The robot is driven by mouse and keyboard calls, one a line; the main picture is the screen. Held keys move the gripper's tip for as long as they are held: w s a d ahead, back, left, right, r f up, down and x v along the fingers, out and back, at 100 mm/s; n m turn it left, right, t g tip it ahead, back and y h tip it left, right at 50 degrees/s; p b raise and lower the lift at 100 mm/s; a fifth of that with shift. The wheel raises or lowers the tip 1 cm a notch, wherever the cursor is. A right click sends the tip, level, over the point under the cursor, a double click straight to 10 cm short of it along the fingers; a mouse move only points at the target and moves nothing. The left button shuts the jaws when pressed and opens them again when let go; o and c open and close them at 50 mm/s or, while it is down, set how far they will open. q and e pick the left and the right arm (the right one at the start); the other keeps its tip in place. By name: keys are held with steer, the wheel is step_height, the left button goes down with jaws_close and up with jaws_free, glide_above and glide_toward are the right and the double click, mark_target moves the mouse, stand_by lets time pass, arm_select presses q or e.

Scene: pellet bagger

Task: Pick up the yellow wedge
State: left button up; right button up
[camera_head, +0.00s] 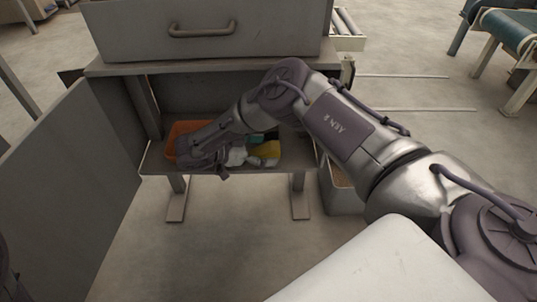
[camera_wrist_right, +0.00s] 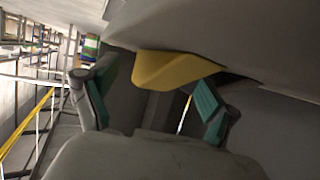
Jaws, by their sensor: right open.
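The yellow wedge (camera_wrist_right: 175,70) shows in the right wrist view, between and slightly beyond the two teal finger pads of my right gripper (camera_wrist_right: 153,102). There is visible space between it and both pads. In the head view a yellow piece (camera_head: 268,149), which looks like the wedge, lies at the right of the open lower shelf (camera_head: 278,164). My right gripper (camera_head: 207,153) is open and reaches into that shelf, left of the yellow piece. The arm hides part of the shelf, and the fingertips are hard to make out there. My left gripper is not in view.
An orange bin (camera_head: 177,133) stands at the shelf's left, partly behind my gripper. White items (camera_head: 238,157) and a teal item (camera_head: 259,137) lie beside the yellow piece. A drawer with a handle (camera_head: 203,31) sits above; an open door (camera_head: 75,185) stands left.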

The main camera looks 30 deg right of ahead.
steer(key=shift+c, duration=0.3)
steer(key=c, duration=1.4)
steer(key=shift+o, duration=0.2)
